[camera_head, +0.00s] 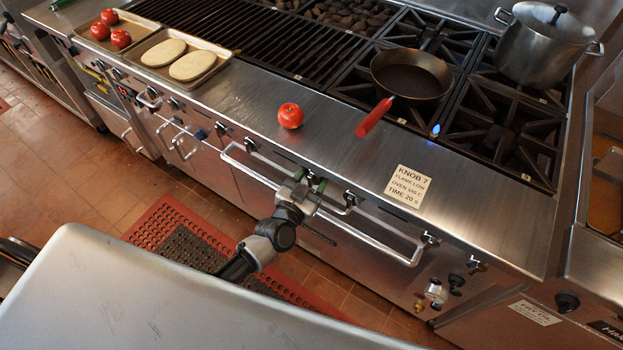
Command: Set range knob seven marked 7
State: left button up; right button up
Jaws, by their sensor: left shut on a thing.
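A row of range knobs runs along the steel front panel, with one knob (350,198) just right of my gripper and another (430,240) farther right. My left gripper (310,181) is at this panel, its green-tipped fingers shut on what appears to be a range knob. The gripper mostly hides that knob, so its number and angle cannot be read. A card (409,186) on the counter reads KNOB 7, FLAME LOW, with oven and time lines. A small blue flame (436,130) shows at a burner near the pan. My right gripper is not in view.
A long rail handle (370,240) runs below the knobs, close to my gripper. A pan (411,75) with a red handle and a steel pot (545,45) stand on the burners. A tomato (290,116) sits on the counter. Trays (228,61) lie at the left.

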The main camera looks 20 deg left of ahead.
pick_arm(q)
jog(key=n, duration=0.4)
jog(key=shift+a+n+g, duration=0.15)
jog(key=shift+n+g, duration=0.15)
jog(key=shift+n, duration=1.8)
jog(key=o, duration=0.9)
jog(key=b+v, duration=0.1)
jog(key=v, duration=0.9)
jog(key=shift+s+a, duration=0.15)
jog(key=shift+s, duration=0.2)
